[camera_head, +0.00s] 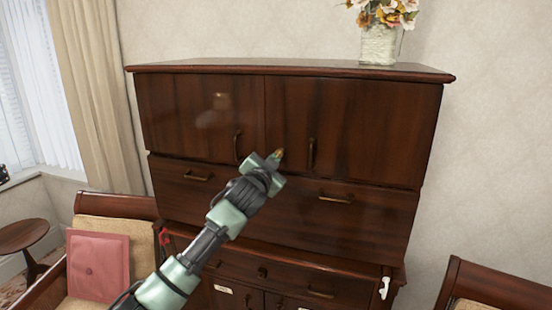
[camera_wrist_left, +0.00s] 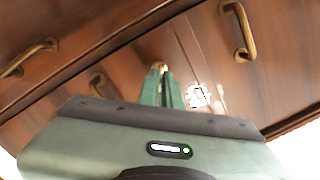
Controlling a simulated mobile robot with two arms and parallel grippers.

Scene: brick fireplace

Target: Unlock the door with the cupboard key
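The dark wooden cupboard (camera_head: 370,120) fills the middle of the head view, its two upper doors shut, each with a brass handle near the centre seam. My left gripper (camera_head: 273,160) is in front of the doors, between the two handles. Its green fingers (camera_wrist_left: 163,88) are close together in the left wrist view. A small brass piece (camera_head: 280,152), which looks like the key, sticks out at the fingertips; its tip also shows in the wrist view (camera_wrist_left: 159,66). Whether it touches the door I cannot tell. No keyhole is clear on the upper doors. My right gripper is not in view.
A flower vase (camera_head: 378,45) stands on the cupboard top. Wooden chairs stand at the left (camera_head: 115,206) and right (camera_head: 490,285), the left one with a pink cushion (camera_head: 98,264). A white key-shaped item (camera_head: 384,288) is at the lower cabinet's right side.

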